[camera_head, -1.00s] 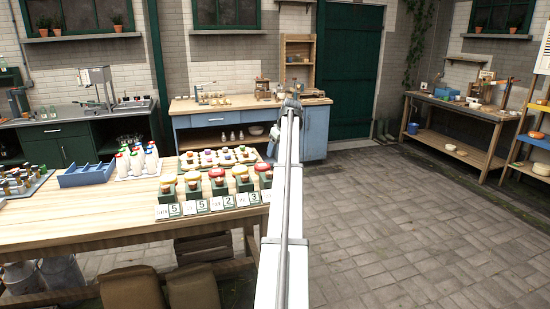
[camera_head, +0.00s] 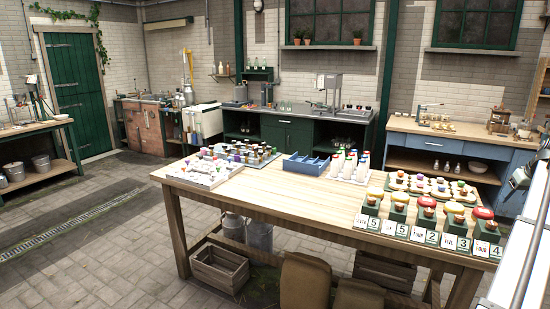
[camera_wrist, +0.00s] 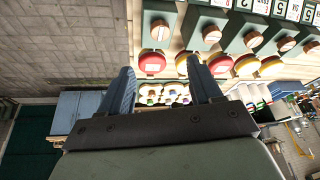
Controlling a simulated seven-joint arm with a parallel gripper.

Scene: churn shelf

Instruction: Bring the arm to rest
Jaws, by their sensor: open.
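My gripper (camera_wrist: 160,95) shows in the wrist view with its two blue-grey fingers apart and nothing between them. In the head view my white arm (camera_head: 525,255) crosses the lower right corner, beside the right end of the wooden table (camera_head: 320,205). The gripper itself is outside the head view.
Paved floor (camera_head: 90,215) is clear on the left.

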